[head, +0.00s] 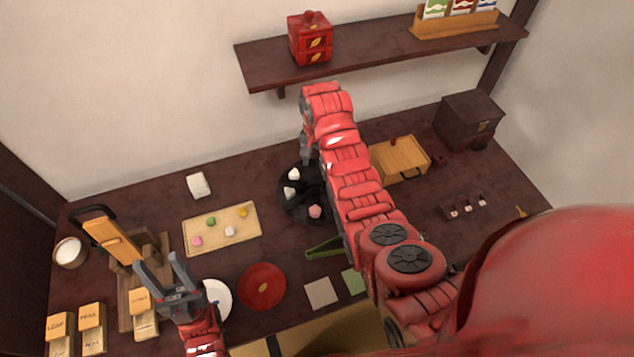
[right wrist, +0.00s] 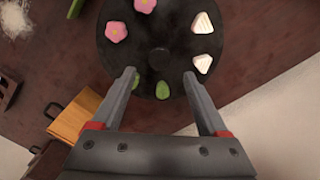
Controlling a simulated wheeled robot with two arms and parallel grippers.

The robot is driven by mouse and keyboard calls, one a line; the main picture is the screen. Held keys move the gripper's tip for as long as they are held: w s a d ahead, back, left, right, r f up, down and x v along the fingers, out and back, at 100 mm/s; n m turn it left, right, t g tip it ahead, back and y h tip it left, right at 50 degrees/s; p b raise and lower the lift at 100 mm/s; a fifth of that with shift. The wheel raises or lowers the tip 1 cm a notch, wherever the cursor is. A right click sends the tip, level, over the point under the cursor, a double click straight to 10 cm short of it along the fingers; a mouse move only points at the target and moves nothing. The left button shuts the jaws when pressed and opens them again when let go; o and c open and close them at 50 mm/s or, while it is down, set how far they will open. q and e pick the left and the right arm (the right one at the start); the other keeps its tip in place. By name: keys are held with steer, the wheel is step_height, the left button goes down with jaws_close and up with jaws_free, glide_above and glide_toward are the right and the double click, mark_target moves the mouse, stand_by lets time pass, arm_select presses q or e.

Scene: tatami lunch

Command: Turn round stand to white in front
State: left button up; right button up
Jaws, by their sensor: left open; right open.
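The round stand (head: 297,211) is a black disc on the dark table, partly hidden by my right arm in the head view. White pieces (head: 291,191) sit on its left side and a pink sweet (head: 315,212) at its near edge. In the right wrist view the stand (right wrist: 165,22) carries two pink flower sweets (right wrist: 117,31), two white triangles (right wrist: 202,23) and green leaf-like sweets (right wrist: 162,90). My right gripper (right wrist: 159,78) is open over the stand's rim, with green pieces at its fingertips; contact is unclear.
A tray of small sweets (head: 190,240) lies left of the stand. A red plate (head: 262,300) and a white plate (head: 222,309) are nearer. A wooden box (head: 402,152) stands right of my right arm. A shelf (head: 370,58) hangs above.

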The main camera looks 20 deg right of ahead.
mark_target(317, 178)
steer(key=shift+f+p, duration=0.6)
steer(key=shift+f, duration=2.8)
jaws_close()
